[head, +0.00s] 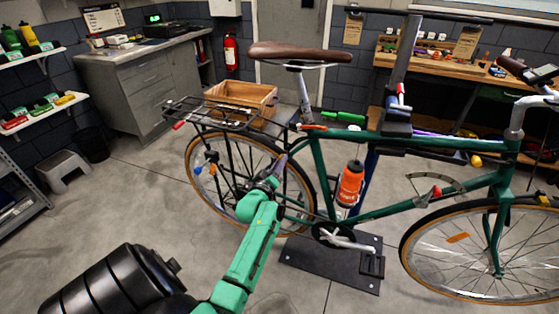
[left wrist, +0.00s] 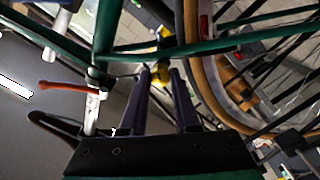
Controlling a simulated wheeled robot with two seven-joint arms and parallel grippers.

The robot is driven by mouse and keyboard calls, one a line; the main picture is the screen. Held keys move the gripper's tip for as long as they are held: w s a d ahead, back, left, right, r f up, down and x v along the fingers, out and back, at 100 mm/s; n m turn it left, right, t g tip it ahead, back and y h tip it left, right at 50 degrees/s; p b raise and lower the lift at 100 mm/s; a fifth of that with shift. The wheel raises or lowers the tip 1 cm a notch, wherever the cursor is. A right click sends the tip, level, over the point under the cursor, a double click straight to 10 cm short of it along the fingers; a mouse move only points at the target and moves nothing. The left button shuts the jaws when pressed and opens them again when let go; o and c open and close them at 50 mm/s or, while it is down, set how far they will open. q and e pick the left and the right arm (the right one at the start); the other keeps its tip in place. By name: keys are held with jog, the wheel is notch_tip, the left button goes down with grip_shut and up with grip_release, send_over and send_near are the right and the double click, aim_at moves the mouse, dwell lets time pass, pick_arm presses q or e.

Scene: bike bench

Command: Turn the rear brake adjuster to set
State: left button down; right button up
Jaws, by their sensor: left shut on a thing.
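The green bicycle (head: 400,207) is held upright on a repair stand. My left gripper (head: 281,162) is at the rear of the frame, beside the rear wheel (head: 200,160) and below the saddle. In the left wrist view, the left gripper's dark fingers (left wrist: 160,74) reach up between the green frame tubes and the rear tyre. They are shut on a small yellow piece (left wrist: 161,58), which seems to be the rear brake adjuster. The fingers partly cover it, and its turned position cannot be read. In the head view it is hidden by the gripper. My right gripper is not in view.
The rear rack (head: 215,113) and brown saddle (head: 300,52) are above the gripper. An orange bottle (head: 350,184) sits on the frame to its right. A red-orange lever (left wrist: 62,86) is left of the fingers in the left wrist view.

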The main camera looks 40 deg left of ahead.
pick_arm(q)
jog(key=shift+f+n+p, duration=0.1)
jog(key=shift+n+p, duration=0.7)
jog(key=shift+n, duration=3.5)
jog(key=c, duration=0.6)
grip_release()
jog(key=shift+c, duration=0.2)
jog(key=b+v, duration=0.2)
jog(key=v, duration=1.2)
jog(key=shift+s+d, duration=0.2)
jog(key=shift+s, duration=0.1)
